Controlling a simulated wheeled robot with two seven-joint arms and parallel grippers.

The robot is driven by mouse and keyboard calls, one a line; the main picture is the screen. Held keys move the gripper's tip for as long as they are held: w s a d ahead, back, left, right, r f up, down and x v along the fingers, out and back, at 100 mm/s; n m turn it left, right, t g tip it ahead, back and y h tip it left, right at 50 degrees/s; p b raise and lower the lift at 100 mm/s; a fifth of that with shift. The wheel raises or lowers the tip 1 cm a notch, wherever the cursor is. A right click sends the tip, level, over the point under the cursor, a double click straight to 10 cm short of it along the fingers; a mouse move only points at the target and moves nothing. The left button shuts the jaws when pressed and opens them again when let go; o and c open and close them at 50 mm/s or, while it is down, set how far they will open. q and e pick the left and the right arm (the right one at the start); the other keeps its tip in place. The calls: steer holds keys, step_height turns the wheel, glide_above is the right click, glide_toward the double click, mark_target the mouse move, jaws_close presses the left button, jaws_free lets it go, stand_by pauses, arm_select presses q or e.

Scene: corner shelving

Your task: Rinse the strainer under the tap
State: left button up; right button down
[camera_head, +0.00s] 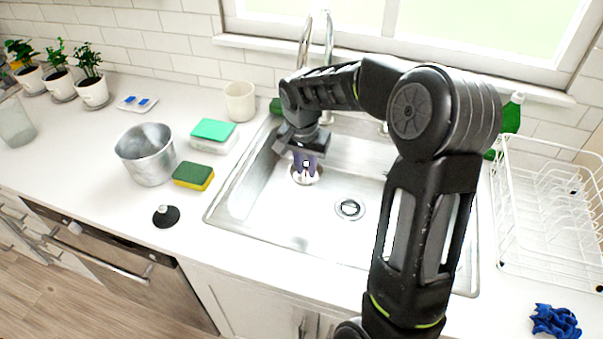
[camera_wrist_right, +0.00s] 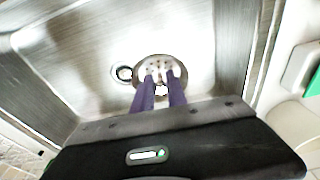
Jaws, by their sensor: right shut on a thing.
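The strainer (camera_head: 299,180) is a small round metal disc with holes, inside the sink basin (camera_head: 240,195) near its back left. It also shows in the right wrist view (camera_wrist_right: 155,63), just past my fingertips. My right gripper (camera_head: 306,166) is shut on the strainer's small middle knob; its purple fingers also show in the right wrist view (camera_wrist_right: 161,82). The tap (camera_head: 328,45) rises behind the sink, partly hidden by my right arm. I cannot make out any water. The drain (camera_head: 350,209) lies right of the strainer. My left gripper is not in view.
A metal pot (camera_head: 147,155), a yellow-green sponge (camera_head: 193,177) and a black plug (camera_head: 166,216) stand left of the sink. A white cup (camera_head: 240,101) is behind. A white dish rack (camera_head: 550,215) and a blue cloth (camera_head: 556,321) are on the right.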

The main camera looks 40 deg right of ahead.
steer(key=shift+w+a, duration=0.1)
steer(key=shift+a, duration=0.05)
stand_by(0.4)
steer(key=shift+w+a, duration=0.3)
steer(key=shift+w, duration=0.05)
stand_by(0.5)
steer(key=shift+s+a+f+b, duration=0.1)
steer(key=shift+s+a+b, duration=0.75)
steer(key=shift+a, duration=0.1)
steer(key=s+a+b, duration=0.1)
steer(key=s+a, duration=0.2)
steer(key=a, duration=0.1)
steer(key=shift+s+b, duration=0.35)
stand_by(0.9)
